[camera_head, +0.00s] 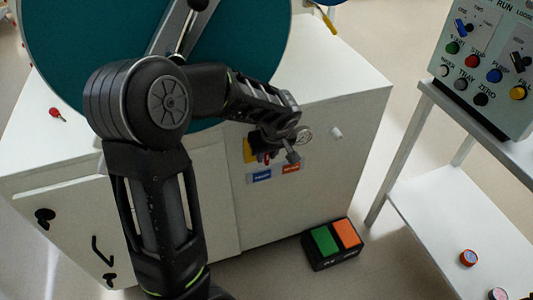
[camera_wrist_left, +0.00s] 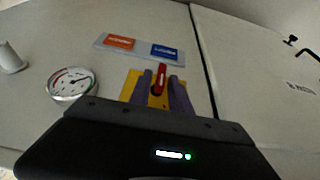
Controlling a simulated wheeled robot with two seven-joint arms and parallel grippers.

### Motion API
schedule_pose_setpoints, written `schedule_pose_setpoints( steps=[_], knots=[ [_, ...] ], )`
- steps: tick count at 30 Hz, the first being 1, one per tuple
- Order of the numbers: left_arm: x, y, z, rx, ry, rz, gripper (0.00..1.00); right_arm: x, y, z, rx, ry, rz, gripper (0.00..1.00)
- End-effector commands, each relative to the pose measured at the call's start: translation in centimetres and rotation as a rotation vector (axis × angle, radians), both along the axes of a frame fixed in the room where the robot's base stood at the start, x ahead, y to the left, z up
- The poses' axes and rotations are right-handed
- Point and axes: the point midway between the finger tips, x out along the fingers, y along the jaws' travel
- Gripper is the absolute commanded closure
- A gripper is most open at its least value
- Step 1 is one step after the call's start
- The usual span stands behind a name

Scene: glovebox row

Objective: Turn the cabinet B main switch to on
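The main switch is a yellow plate (camera_head: 249,150) with a red handle (camera_wrist_left: 160,77) on the cabinet's front face. In the head view my left arm partly hides the switch. My right gripper is in neither view.
A round gauge (camera_wrist_left: 72,84) and a white peg (camera_wrist_left: 11,58) sit beside the switch. A two-colour pedal box (camera_head: 332,244) lies on the floor below. A shelf with a button panel (camera_head: 490,60) stands at the right.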

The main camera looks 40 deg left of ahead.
Motion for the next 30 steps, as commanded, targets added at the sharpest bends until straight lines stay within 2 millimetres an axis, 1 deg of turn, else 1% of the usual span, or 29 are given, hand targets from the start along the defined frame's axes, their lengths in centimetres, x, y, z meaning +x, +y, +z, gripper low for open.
schedule_pose_setpoints(
  steps=[1,8,23,30],
  knots=[
    [0.0,0.0,0.01,0.0,0.0,0.0,0.81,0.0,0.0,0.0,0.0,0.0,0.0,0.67],
    [0.0,-0.01,0.02,0.0,0.0,0.0,1.0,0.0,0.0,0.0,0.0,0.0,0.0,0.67],
    [0.01,-0.04,0.0,0.002,0.003,-0.001,1.0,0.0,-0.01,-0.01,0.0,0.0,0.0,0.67],
    [0.18,-0.14,-0.04,0.031,0.045,-0.001,1.0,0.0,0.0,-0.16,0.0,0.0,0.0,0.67]
  ],
)
